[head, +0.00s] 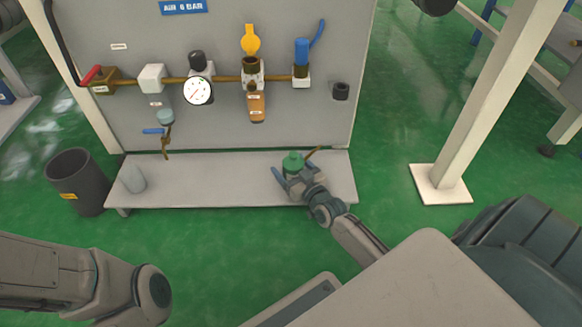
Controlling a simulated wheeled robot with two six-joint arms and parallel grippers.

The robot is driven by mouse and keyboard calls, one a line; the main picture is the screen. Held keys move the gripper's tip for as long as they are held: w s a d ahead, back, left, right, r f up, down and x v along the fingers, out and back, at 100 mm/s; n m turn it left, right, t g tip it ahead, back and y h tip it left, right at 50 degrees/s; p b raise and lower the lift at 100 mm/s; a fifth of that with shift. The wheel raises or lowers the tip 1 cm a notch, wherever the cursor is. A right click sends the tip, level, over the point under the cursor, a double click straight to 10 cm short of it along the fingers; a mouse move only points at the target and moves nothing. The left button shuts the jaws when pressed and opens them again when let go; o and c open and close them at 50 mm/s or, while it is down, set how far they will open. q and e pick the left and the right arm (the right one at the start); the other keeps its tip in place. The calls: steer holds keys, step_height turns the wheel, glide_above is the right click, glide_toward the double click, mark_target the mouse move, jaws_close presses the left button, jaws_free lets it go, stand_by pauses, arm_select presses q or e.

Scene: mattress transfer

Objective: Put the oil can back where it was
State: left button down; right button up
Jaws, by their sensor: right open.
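The green oil can (292,160) stands on the grey shelf (215,187) below the air panel, toward the shelf's right end. Its thin brownish spout points up to the right. My right gripper (291,180) is at the can's near side, with its fingers spread and open. The fingers hide the can's lower part, and I cannot tell whether they touch it. My left arm shows at the lower left, but its gripper is not in view.
A light grey cylinder (132,179) stands at the shelf's left end. A dark bin (76,180) is on the floor beside it. A gauge and valves line the panel (330,40) above. A white post (480,100) rises at right. The shelf's middle is clear.

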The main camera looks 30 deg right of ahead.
steer(key=shift+r, duration=0.3)
steer(key=s+p, duration=0.5)
steer(key=s, duration=0.6)
steer(key=shift+s+f, duration=0.15)
steer(key=shift+s, duration=0.4)
